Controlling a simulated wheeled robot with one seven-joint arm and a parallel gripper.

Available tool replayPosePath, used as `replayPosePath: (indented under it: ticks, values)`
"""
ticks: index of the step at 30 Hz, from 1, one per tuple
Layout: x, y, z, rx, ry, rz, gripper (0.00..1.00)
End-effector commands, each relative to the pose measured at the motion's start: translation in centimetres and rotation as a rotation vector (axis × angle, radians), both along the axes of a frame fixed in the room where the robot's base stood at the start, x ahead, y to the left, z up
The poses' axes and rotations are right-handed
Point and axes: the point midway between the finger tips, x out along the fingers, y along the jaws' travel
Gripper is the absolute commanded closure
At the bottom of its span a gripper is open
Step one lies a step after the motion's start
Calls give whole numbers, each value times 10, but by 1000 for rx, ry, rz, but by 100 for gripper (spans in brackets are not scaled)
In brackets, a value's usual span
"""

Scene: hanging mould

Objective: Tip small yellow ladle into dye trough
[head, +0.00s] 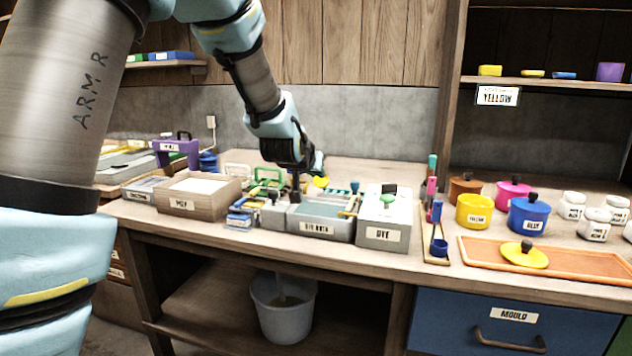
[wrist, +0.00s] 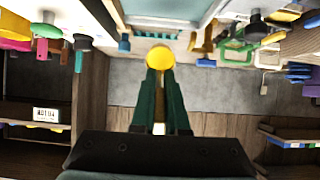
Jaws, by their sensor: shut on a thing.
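My gripper (head: 318,171) is shut on the small yellow ladle (head: 320,182), behind the dye trough in the head view. In the wrist view the ladle's round yellow bowl (wrist: 159,58) shows at the tips of my dark green fingers (wrist: 160,75). The dye trough (head: 318,228) is a grey box with a label reading DYE BATH and a blue-grey surface inside. Its pale rim (wrist: 165,22) lies just above the bowl in the wrist view. The ladle's handle is hidden, and I cannot tell its tilt or contents.
A white box marked DYE (head: 382,235) stands right of the trough. A wooden PULP box (head: 190,205) stands to the left. A wooden stand with a blue ladle (head: 438,245) is farther right. The grey wall rises behind.

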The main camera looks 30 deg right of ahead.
Motion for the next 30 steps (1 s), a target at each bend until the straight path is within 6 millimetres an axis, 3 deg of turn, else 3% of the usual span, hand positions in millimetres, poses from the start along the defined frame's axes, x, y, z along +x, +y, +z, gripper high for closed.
replayPosePath:
  ticks: [12,30]
  values:
    - [-3,3,-21,-67,-72,0,100]
    - [-6,6,-35,-146,-157,0,100]
